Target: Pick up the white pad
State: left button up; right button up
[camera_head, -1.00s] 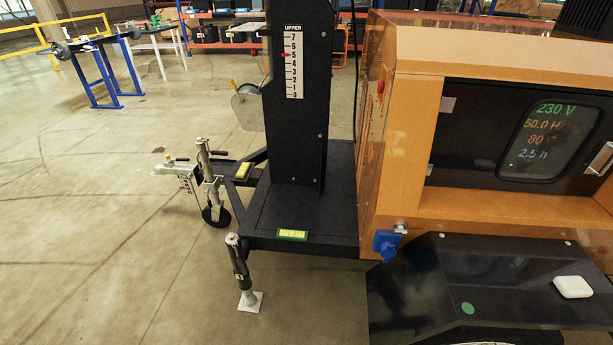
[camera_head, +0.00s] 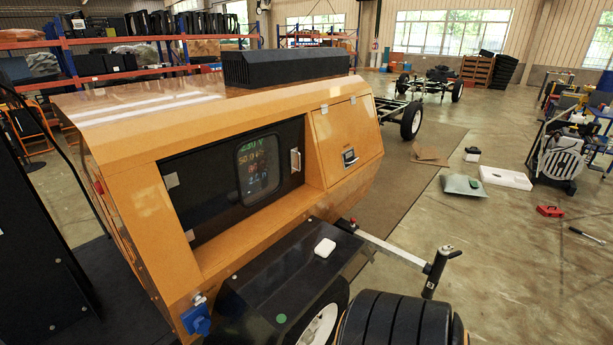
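The white pad (camera_head: 324,248) is a small, square-looking block with rounded corners. It lies flat on the black fender (camera_head: 262,284) of the orange generator unit (camera_head: 228,150), right of a green round dot (camera_head: 281,318). Nothing touches or covers the pad. Neither of my grippers shows in the head view.
A blue socket (camera_head: 196,318) sticks out at the fender's left end. A metal bar with a black-handled jack (camera_head: 437,270) stands right of the fender. Black ribbed rollers or tyres (camera_head: 400,322) are at the bottom. Open floor (camera_head: 490,260) lies to the right.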

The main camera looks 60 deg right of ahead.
aim_at(326, 246)
jog(key=z, duration=2.15)
jog(key=l, duration=0.1)
jog(key=i+u, duration=0.05)
